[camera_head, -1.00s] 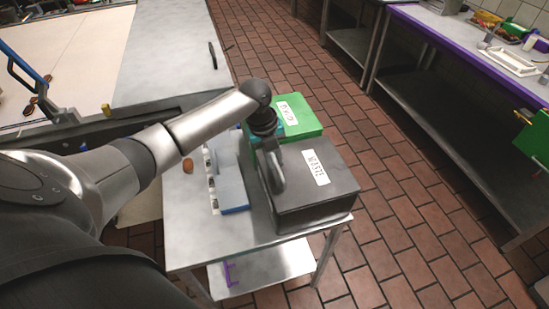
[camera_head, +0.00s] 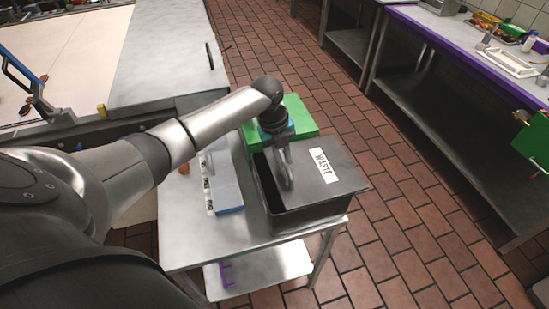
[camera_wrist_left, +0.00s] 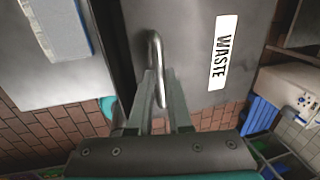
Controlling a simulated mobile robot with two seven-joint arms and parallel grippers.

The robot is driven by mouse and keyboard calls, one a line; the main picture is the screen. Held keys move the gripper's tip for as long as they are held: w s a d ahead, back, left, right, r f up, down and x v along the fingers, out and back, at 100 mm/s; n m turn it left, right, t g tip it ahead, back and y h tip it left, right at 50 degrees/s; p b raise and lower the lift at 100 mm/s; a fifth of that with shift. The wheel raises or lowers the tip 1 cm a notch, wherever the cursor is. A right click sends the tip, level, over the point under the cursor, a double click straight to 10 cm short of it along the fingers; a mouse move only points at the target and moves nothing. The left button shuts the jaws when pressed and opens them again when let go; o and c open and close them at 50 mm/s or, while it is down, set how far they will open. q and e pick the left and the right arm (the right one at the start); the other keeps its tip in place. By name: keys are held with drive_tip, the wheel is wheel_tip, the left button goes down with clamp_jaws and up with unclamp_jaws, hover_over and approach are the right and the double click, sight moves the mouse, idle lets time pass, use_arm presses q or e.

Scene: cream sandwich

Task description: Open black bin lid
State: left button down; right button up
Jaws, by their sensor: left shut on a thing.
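The black waste bin (camera_head: 310,216) stands on the right part of a small metal table. Its dark lid (camera_head: 347,180), with a white WASTE label, lies shifted to the right, and a dark opening (camera_head: 264,182) shows along the bin's left side. My left gripper (camera_head: 284,172) is over the lid's left part. In the left wrist view my left gripper (camera_wrist_left: 160,98) is shut on the lid's metal loop handle (camera_wrist_left: 154,48). The lid's right edge sticks out past the bin. My right gripper is out of view.
A green bin (camera_head: 303,112) stands behind the black bin. A blue and white block-shaped item (camera_head: 226,190) lies left of it on the metal table (camera_head: 185,225). Tiled floor (camera_head: 420,210) lies free to the right, before a steel counter with a purple edge (camera_head: 445,50).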

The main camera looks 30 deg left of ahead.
sight(314, 165)
use_arm(q)
drive_tip(key=w+d, duration=0.1)
drive_tip(key=w, duration=0.1)
drive_tip(key=w+d+b, duration=0.1)
drive_tip(key=w+d, duration=0.1)
drive_tip(key=shift+d+f, duration=0.15)
drive_tip(key=shift+f, duration=0.05)
drive_tip(key=w+d+b, duration=0.2)
drive_tip(key=w+d, duration=0.1)
drive_tip(key=shift+w+r+b, duration=0.1)
drive_tip(key=shift+w+b, duration=0.05)
drive_tip(key=shift+b, duration=0.25)
drive_tip(key=shift+a, duration=0.1)
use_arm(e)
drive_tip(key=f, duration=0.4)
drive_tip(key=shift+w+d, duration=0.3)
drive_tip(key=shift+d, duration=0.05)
use_arm(q)
drive_tip(key=c, duration=0.8)
unclamp_jaws()
drive_tip(key=shift+r, duration=0.1)
drive_tip(key=shift+c, duration=0.2)
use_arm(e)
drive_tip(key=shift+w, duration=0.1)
